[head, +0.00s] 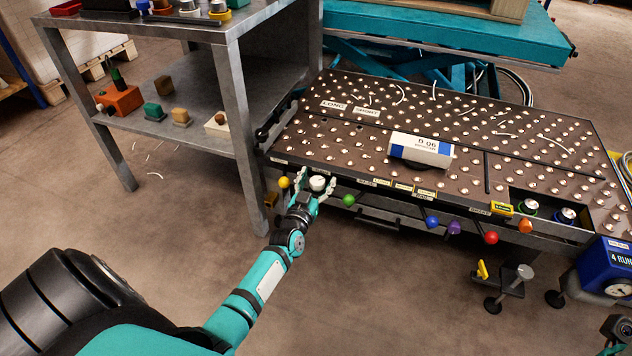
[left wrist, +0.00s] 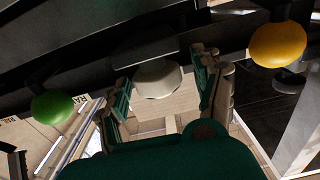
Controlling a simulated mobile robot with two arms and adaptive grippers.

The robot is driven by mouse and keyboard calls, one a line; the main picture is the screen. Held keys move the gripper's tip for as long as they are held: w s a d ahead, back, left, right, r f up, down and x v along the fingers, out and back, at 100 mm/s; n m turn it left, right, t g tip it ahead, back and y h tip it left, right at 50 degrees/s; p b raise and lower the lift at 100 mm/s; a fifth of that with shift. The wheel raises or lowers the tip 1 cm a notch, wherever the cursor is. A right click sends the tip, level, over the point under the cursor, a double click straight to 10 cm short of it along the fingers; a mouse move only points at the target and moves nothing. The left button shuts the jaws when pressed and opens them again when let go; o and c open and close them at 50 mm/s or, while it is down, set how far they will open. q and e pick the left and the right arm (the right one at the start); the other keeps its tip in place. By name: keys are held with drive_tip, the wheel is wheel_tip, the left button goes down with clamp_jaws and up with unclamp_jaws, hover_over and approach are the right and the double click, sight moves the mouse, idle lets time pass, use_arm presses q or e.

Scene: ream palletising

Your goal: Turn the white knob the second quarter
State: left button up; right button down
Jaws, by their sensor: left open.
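The white knob (head: 317,183) is on the front edge of the ball-topped table, between a yellow knob (head: 284,182) and a green knob (head: 348,200). My left gripper (head: 316,186) is open, with its fingers on either side of the white knob. In the left wrist view the white knob (left wrist: 158,79) shows between the two open fingers (left wrist: 160,88). I cannot tell whether the fingers touch it. The yellow knob (left wrist: 278,45) and green knob (left wrist: 52,107) lie outside the fingers there. My right gripper shows no clear jaws in either view.
More knobs sit along the front edge: blue (head: 432,222), purple (head: 454,227), red (head: 491,237) and orange (head: 525,226). A white and blue ream (head: 421,150) lies on the ball table (head: 470,175). A grey shelf leg (head: 240,140) stands close to the left of my gripper.

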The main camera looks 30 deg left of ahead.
use_arm(q)
drive_tip(key=v, duration=1.2)
